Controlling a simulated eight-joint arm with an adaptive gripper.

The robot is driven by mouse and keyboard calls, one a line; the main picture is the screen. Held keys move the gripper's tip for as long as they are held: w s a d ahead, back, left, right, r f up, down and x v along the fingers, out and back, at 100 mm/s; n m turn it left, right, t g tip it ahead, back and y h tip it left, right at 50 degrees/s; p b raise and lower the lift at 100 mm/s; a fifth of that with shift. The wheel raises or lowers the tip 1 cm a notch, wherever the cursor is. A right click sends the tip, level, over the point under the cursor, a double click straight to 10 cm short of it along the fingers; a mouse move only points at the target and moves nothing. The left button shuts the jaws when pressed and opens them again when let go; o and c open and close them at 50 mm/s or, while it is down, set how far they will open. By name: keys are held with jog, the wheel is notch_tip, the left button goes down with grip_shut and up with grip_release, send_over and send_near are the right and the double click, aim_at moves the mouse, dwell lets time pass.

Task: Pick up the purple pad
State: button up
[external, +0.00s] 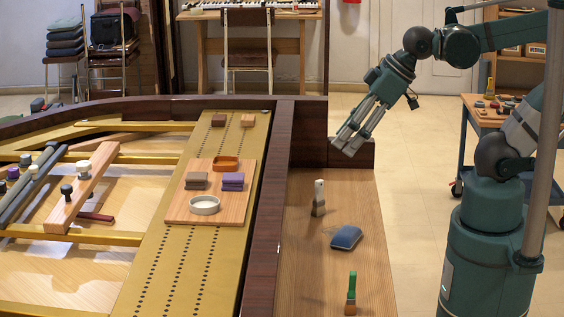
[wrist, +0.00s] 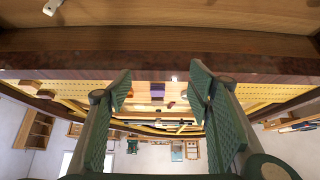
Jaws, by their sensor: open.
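The purple pad (external: 233,181) looks like a small stack of folded cloth. It lies on the right side of a wooden board (external: 176,212) on the piano's gold frame. It also shows as a small purple patch between my fingers in the wrist view (wrist: 157,88). My gripper (external: 345,147) is open and empty. It is up and to the right of the pad, apart from it, beyond the dark rim of the piano. Both fingers show spread in the wrist view (wrist: 161,86).
A grey-brown pad (external: 196,181), an orange-brown tray (external: 226,164) and a white round dish (external: 204,205) share the board. The raised dark rim (external: 268,200) stands between board and wooden ledge. A brush (external: 318,198), blue pad (external: 346,237) and green-handled tool (external: 351,293) are on the ledge.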

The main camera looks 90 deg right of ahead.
jog(key=w+r+m+g+p, duration=0.4)
jog(key=w+m+p, duration=0.5)
jog(key=w, duration=0.6)
jog(key=m+g+p, duration=0.3)
jog(key=m+p, duration=0.5)
jog(key=p, duration=0.1)
send_near(233, 176)
jog(key=shift+s+f, duration=0.2)
jog(key=shift+f, duration=0.05)
jog(key=shift+w+f+m, duration=0.4)
jog(key=shift+f+m, duration=0.1)
jog(key=shift+f, duration=0.2)
jog(key=shift+f, duration=0.15)
jog(key=shift+f, duration=1.15)
jog(key=shift+f, duration=0.1)
